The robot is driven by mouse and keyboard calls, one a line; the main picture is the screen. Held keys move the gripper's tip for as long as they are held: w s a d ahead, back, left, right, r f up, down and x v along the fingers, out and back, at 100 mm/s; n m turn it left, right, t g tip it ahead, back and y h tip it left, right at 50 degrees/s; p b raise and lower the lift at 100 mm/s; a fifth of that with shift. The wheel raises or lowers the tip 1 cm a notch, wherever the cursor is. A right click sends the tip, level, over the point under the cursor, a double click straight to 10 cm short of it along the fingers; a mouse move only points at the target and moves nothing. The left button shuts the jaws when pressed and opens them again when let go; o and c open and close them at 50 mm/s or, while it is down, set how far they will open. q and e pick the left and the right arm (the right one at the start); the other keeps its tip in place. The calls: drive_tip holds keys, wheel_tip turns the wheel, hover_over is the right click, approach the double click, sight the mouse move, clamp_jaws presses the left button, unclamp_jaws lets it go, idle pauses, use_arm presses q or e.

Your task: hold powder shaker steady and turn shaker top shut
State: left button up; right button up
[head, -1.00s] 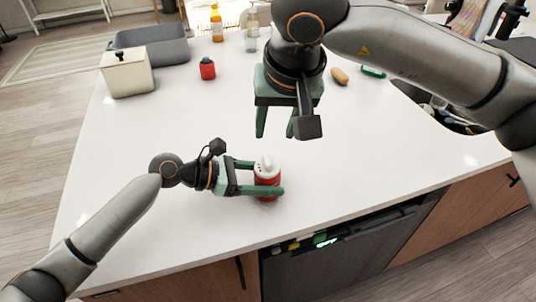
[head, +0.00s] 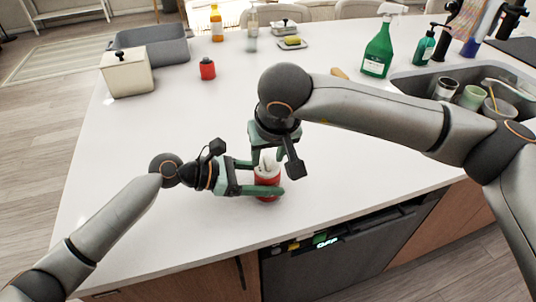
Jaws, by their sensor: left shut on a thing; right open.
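The powder shaker (head: 267,180) is a small red container standing upright on the white counter near its front edge. Its white shaker top (head: 267,163) shows above the red body, partly covered by my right gripper. My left gripper (head: 268,180) is shut around the shaker's body from the left. My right gripper (head: 267,157) is open and points down from above, with its fingers close around the top. I cannot tell whether its fingers touch the top.
A red jar (head: 207,69), a cream canister (head: 127,72) and a grey basin (head: 152,47) stand at the back left. A green spray bottle (head: 379,49) stands near the sink (head: 431,84) at the right. The counter (head: 150,130) left of the shaker is clear.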

drive_tip(key=shift+f, duration=0.25)
clamp_jaws()
idle(0.5)
